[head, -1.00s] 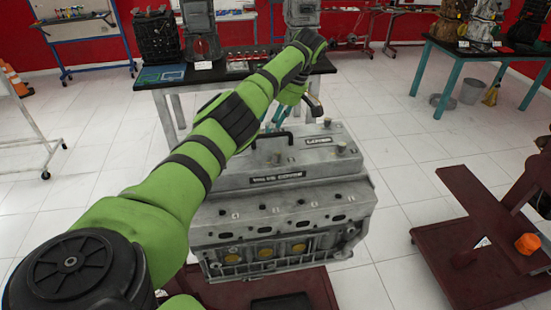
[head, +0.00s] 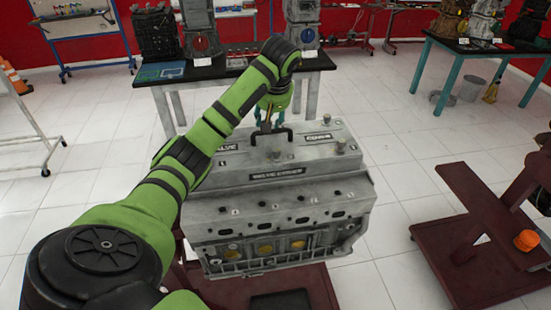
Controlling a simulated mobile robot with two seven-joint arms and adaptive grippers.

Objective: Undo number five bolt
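The grey engine block (head: 275,215) stands in the middle, with its valve cover (head: 315,160) on top and a black handle (head: 290,135) on the cover. Several small dark bolts lie in a row along the front upper edge, such as this bolt (head: 308,199). Small number labels sit near them, too small to read surely, so I cannot tell which is number five. My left gripper (head: 268,120) points down over the back of the cover, by the handle. Whether its fingers touch the handle or hold anything is unclear. My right gripper is not in view.
A black-topped table (head: 225,76) with engine parts stands behind the engine. A dark red stand (head: 475,215) with an orange item (head: 526,240) is at the right. A teal-legged table (head: 480,55) is at the back right. White floor lies between them.

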